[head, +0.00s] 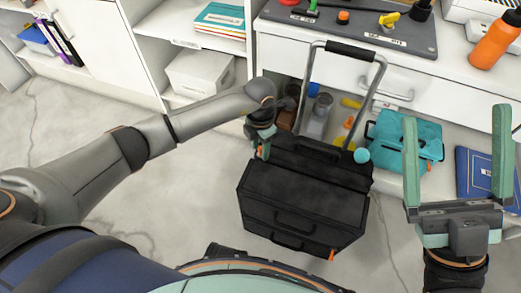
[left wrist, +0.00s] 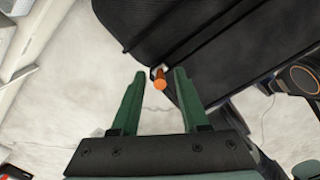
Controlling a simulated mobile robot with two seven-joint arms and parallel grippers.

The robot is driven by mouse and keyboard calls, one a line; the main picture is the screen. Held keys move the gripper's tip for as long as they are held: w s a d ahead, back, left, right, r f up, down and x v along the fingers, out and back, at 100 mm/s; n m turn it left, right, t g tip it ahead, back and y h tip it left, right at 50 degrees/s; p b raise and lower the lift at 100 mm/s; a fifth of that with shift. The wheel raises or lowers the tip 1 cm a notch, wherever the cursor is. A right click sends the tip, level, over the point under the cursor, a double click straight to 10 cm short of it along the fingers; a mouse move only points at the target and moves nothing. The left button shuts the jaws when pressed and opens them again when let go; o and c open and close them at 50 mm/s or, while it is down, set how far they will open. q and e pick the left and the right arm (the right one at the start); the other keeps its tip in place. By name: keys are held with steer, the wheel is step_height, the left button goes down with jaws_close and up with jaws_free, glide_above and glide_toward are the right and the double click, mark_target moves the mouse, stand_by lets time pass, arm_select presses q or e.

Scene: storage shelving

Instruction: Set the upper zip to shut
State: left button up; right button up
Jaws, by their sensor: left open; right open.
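A black suitcase (head: 300,205) with a raised metal handle (head: 350,50) stands on the floor in the middle of the head view. One orange zip pull (head: 260,151) is at its upper left corner, beside my left gripper (head: 264,143). In the left wrist view, the orange pull (left wrist: 160,79) lies between the tips of my open left gripper (left wrist: 160,72), which do not visibly grip it. A second orange pull (head: 332,255) is at the case's lower right edge. My right gripper (head: 457,155) is open and empty at the right, away from the case.
A white counter (head: 285,38) with a drawer stands behind the case. A teal bag (head: 405,140) and a blue book (head: 482,175) lie right of it. An orange bottle (head: 495,40) is on the counter. White shelves (head: 150,50) stand at left. The floor left of the case is clear.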

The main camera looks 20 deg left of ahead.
arm_select(q)
steer(key=shift+f, duration=0.35)
jaws_close()
stand_by(1.2)
